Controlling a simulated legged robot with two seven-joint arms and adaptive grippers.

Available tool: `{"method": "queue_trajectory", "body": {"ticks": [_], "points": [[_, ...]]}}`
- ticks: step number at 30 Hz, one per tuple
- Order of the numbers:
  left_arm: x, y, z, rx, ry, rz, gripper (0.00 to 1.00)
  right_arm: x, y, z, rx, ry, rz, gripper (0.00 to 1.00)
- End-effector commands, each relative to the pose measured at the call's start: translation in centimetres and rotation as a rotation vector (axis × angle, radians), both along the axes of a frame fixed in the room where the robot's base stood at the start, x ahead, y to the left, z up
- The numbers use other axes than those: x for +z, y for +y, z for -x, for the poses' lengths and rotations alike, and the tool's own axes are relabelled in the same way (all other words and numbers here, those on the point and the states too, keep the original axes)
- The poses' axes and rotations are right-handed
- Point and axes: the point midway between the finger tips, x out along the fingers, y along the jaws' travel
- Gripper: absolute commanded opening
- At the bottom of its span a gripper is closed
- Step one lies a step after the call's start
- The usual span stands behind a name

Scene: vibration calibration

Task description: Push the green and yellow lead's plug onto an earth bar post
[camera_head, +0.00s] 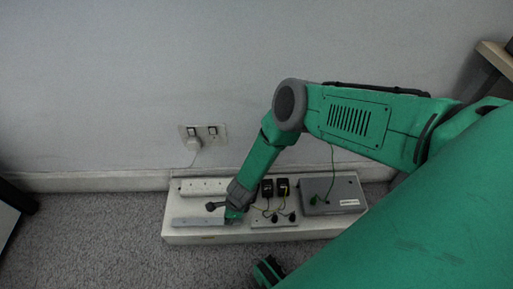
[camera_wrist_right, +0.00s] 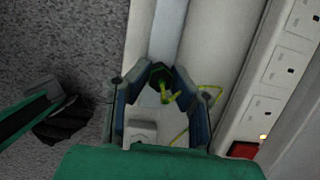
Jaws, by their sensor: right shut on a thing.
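My right gripper (camera_head: 233,215) is low over the left half of a pale board. In the right wrist view its fingers (camera_wrist_right: 161,76) are shut on a small dark plug (camera_wrist_right: 157,73). A green and yellow lead (camera_wrist_right: 180,97) curls from the plug; it also shows in the head view (camera_head: 259,209). A short grey bar (camera_head: 262,224), seemingly the earth bar, lies just right of the gripper with small dark plugs or posts on it. A long grey bar (camera_head: 192,222) lies left of the gripper. Contact between plug and post cannot be made out.
The pale board (camera_head: 225,238) lies on grey carpet against the wall. A white socket strip (camera_head: 200,187), black adapters (camera_head: 267,188) and a grey box (camera_head: 345,190) stand on it. A wall socket (camera_head: 205,131) is behind. Carpet (camera_head: 110,245) at left is clear.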

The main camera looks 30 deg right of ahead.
Motion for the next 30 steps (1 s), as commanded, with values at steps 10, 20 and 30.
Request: {"method": "queue_trajectory", "body": {"ticks": [10,20,30], "points": [[0.00,0.00,0.00,0.000,0.000,0.000,0.40,-0.01,-0.04,-0.08,-0.001,-0.002,0.001,0.00],[-0.01,0.00,0.00,0.000,0.000,0.000,0.40,-0.29,-0.01,-0.05,-0.001,-0.001,0.000,0.00],[0.00,0.00,0.00,0.000,0.000,0.000,0.40,-0.27,-0.02,-0.06,0.000,-0.001,0.000,0.42]]}}
